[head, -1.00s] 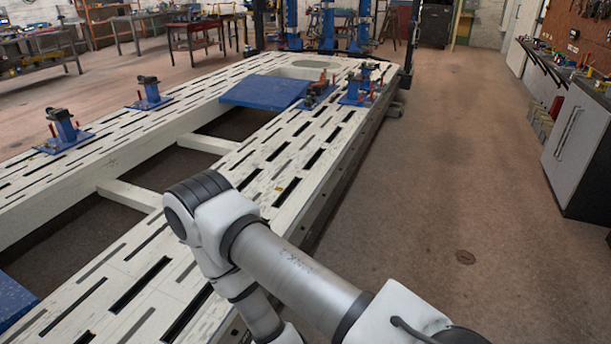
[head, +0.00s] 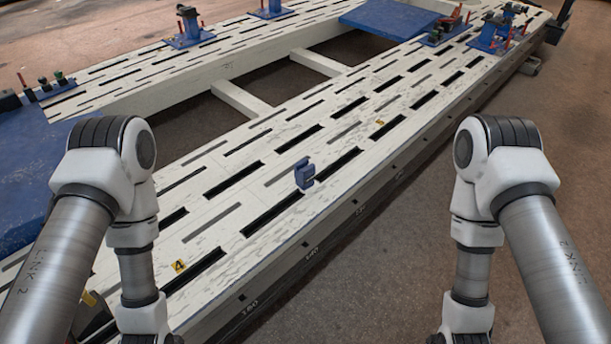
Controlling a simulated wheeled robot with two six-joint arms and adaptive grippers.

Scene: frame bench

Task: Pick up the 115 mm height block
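A small blue block (head: 304,173) stands upright on the near slotted white rail of the frame bench (head: 262,196), close to its right edge. I cannot read a height on it. It is the only loose blue block I can make out on this rail. Both my arms show in the head view, left and right of the block, but their grippers lie below the picture's lower edge and are out of view. Nothing touches the block.
Yellow number markers (head: 179,266) lie on the rail. A blue plate (head: 40,165) covers the bench at left, with another blue plate (head: 388,18) at the back. Blue clamp stands (head: 188,28) stand on the far rail. The floor (head: 480,90) to the right is clear.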

